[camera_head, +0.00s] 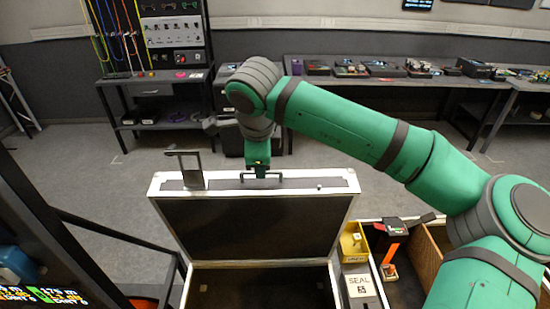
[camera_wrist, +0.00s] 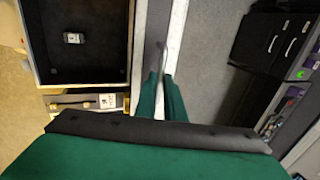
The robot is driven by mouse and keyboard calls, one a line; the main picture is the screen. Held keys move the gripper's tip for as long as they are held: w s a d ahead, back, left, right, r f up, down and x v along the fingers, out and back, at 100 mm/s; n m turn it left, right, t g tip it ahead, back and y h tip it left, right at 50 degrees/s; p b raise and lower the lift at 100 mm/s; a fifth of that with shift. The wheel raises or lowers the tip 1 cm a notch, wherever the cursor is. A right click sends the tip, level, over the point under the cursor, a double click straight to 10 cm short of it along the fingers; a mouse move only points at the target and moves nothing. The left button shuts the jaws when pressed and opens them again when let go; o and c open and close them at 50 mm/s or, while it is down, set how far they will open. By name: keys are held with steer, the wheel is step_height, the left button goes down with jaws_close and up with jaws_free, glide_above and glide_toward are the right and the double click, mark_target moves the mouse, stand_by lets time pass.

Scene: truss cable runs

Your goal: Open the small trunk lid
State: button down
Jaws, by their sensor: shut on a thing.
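The small trunk lid (camera_head: 262,232) has a pale metal frame and a dark inner panel. It stands raised, roughly upright, at the back of the open trunk (camera_head: 262,288). A dark handle (camera_head: 285,181) sits on the lid's top edge. My gripper (camera_head: 258,174) is shut on this handle from above. In the wrist view, my gripper's green fingers (camera_wrist: 160,88) close at the lid's edge strip (camera_wrist: 150,40), and the handle between them is hardly visible. The trunk's dark interior (camera_wrist: 100,62) also shows there, with a small object (camera_wrist: 73,38) inside.
Right of the trunk are a yellow bin (camera_head: 352,243), a box marked SEAL (camera_head: 360,288) and an orange-and-black tool (camera_head: 391,240). A black stand (camera_head: 190,168) rises at the lid's top left. Workbenches line the back wall, with open floor before them.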

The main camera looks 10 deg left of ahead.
steer(key=shift+s+d, duration=0.35)
steer(key=c, duration=1.8)
jaws_free()
steer(key=shift+c, duration=0.2)
steer(key=shift+a, duration=0.1)
steer(key=shift+s, duration=0.1)
steer(key=v, duration=1)
steer(key=shift+s+r, duration=0.2)
steer(key=shift+r, duration=0.15)
